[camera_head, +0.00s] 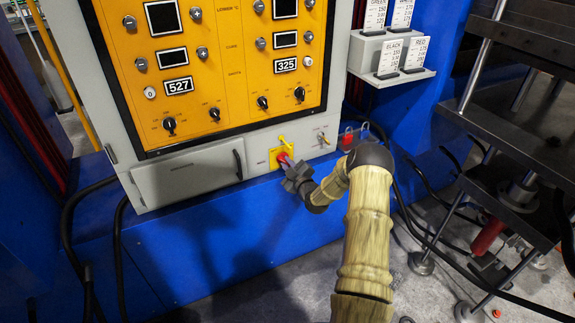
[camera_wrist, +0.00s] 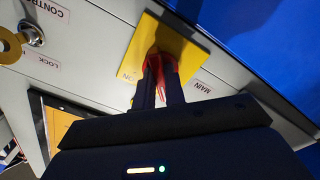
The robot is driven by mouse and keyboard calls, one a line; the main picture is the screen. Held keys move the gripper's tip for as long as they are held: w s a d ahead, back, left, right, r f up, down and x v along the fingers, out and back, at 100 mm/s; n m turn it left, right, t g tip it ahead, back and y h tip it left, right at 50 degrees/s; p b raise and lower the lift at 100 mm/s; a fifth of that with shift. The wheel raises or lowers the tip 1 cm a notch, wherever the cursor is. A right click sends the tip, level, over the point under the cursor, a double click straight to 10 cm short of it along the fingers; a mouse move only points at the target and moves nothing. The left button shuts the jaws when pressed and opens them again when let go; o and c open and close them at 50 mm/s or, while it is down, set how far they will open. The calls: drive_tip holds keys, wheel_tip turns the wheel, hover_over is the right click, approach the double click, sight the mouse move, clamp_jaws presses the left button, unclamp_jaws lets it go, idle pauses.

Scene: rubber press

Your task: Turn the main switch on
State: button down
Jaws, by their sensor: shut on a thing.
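The main switch is a red knob on a yellow plate (camera_head: 275,158) at the lower front of the grey control cabinet. The red knob (camera_wrist: 164,66) shows between my gripper's dark fingers in the wrist view, with "MAIN" lettering beside the plate. My gripper (camera_head: 287,164) reaches the knob from the right in the head view and is shut on it. The fingers hide part of the knob, and its exact turn angle is hard to tell.
A yellow panel (camera_head: 225,60) with dials and displays fills the cabinet above. A key lock (camera_wrist: 30,35) with a yellow tag is near the switch. A metal press rack (camera_head: 520,130) stands at the right.

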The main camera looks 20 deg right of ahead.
drive_tip(key=shift+f+m, duration=0.1)
drive_tip(key=shift+m, duration=0.2)
drive_tip(key=m+b, duration=0.1)
drive_tip(key=m, duration=0.2)
drive_tip(key=shift+m, duration=0.4)
drive_tip(key=m, duration=1.3)
drive_tip(key=shift+a, duration=0.2)
drive_tip(key=c, duration=1.5)
unclamp_jaws()
drive_tip(key=shift+o, duration=0.2)
